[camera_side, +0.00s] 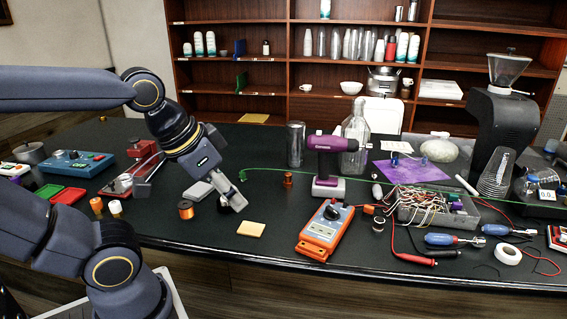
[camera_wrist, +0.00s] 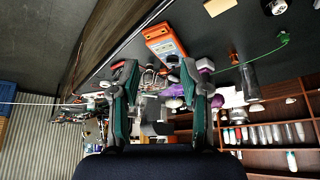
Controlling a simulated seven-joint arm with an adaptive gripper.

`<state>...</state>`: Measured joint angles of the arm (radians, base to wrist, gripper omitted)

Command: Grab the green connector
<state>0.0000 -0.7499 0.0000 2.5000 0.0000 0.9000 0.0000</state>
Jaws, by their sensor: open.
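The green connector (camera_side: 242,175) is small and sits at the left end of a thin green cable, on the dark counter just behind my gripper's fingers in the side view. In the wrist view the green connector (camera_wrist: 284,39) is at the upper right, well off to the right of the fingers. My gripper (camera_side: 236,200) points down and to the right above the counter, in front of the connector. In the wrist view my gripper (camera_wrist: 158,68) has its two fingers wide apart with nothing held between them.
A purple drill (camera_side: 328,165), an orange multimeter (camera_side: 325,230) and a tray of wires (camera_side: 432,208) stand to the right. A metal tumbler (camera_side: 295,144) stands behind the cable.

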